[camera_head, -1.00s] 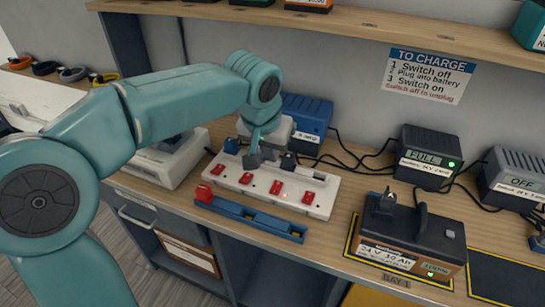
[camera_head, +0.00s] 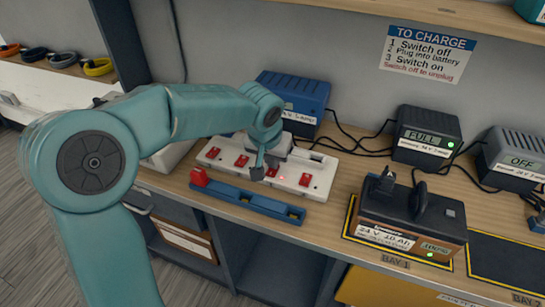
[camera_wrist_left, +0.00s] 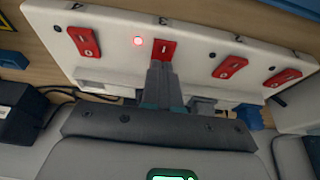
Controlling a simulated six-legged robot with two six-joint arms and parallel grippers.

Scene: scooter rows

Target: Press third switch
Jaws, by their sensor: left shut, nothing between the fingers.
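A white power strip (camera_head: 318,190) with a row of red rocker switches lies on the bench. The third switch (camera_head: 271,171) from the left is partly behind my left gripper (camera_head: 258,173). It also shows in the left wrist view (camera_wrist_left: 163,48), below a small numeral. There my left gripper (camera_wrist_left: 158,66) has its fingers together and empty, with the tips at that switch's lower edge. I cannot tell whether they touch it. Another switch (camera_wrist_left: 84,41) is left of it, with a lit red lamp (camera_wrist_left: 137,41) between them. My right gripper is not in view.
A blue rail (camera_head: 245,202) lies along the strip's front. A battery (camera_head: 410,215) stands in the bay to the right. Chargers (camera_head: 427,137) and cables stand behind. A blue charger (camera_head: 293,98) is behind the strip, and a shelf (camera_head: 400,27) runs above.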

